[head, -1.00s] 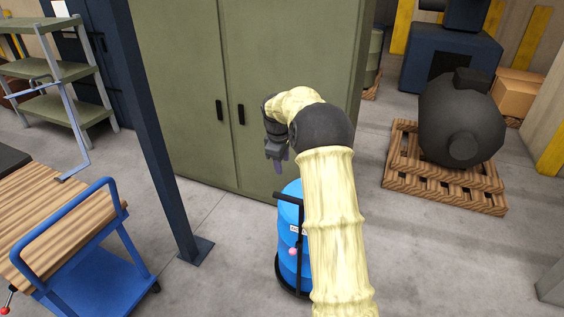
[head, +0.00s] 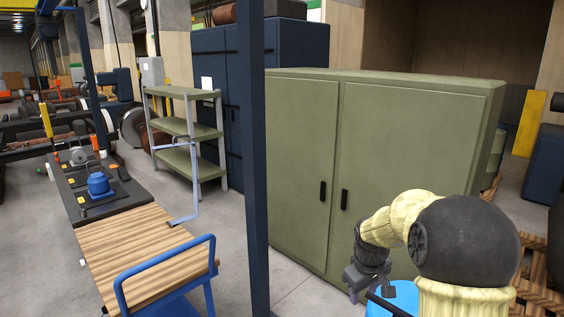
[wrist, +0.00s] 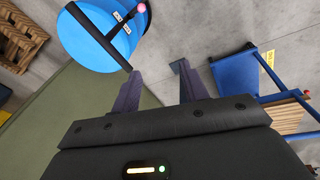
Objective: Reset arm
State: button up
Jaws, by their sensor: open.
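My arm is bent, with a cream sleeve and a dark joint, at the lower right of the head view. My gripper (head: 362,287) hangs in front of the green cabinet (head: 296,170), its tips partly hidden in the head view. In the wrist view my gripper (wrist: 165,90) has its two dark fingers apart with nothing between them, over bare floor. A blue drum (wrist: 88,38) is close by at the upper left of the wrist view. Its top (head: 398,296) shows beside my gripper in the head view, partly hidden by the arm.
A blue cart with a wooden deck (head: 130,243) stands at the left; it also shows in the wrist view (wrist: 245,78). A dark blue post (head: 252,160) rises between cart and cabinet. Green shelves (head: 190,130) stand behind. Bare floor (head: 228,207) lies between.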

jog(key=s+a+f+m, duration=0.1)
jog(key=s+a+m, duration=0.1)
jog(key=s, duration=0.8)
jog(key=s+a+f+m, duration=0.1)
jog(key=s+a+m, duration=0.2)
jog(key=s, duration=0.7)
jog(key=shift+a+y, duration=0.2)
jog(key=shift+y, duration=0.2)
jog(key=shift+d+f, duration=0.1)
